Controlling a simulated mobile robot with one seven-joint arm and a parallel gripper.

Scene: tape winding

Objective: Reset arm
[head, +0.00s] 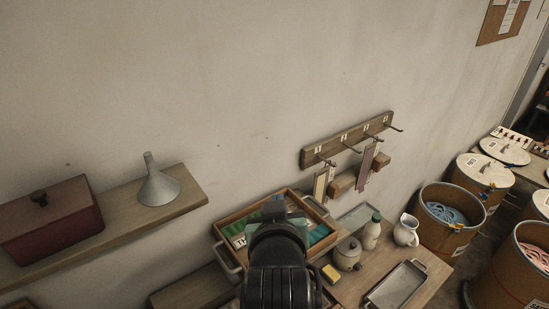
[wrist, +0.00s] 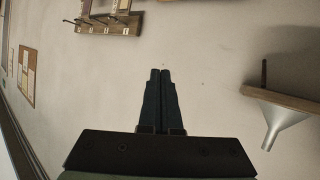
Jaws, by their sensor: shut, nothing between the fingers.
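My gripper (wrist: 160,72) shows in the wrist view with its two dark fingers together and nothing between them. It points at the bare wall, with no object touching it. In the head view my black arm rises from the bottom middle, and it hides part of a wooden tray (head: 224,226) with green contents. The fingertips are hard to make out in the head view.
A shelf (head: 190,193) at left holds a red box (head: 50,222) and a grey funnel (head: 158,186). A hook rack (head: 348,140) is on the wall. A table holds a pot (head: 347,254), a bottle (head: 371,232), a pitcher (head: 406,231) and a metal tray (head: 396,286). Barrels (head: 452,208) stand right.

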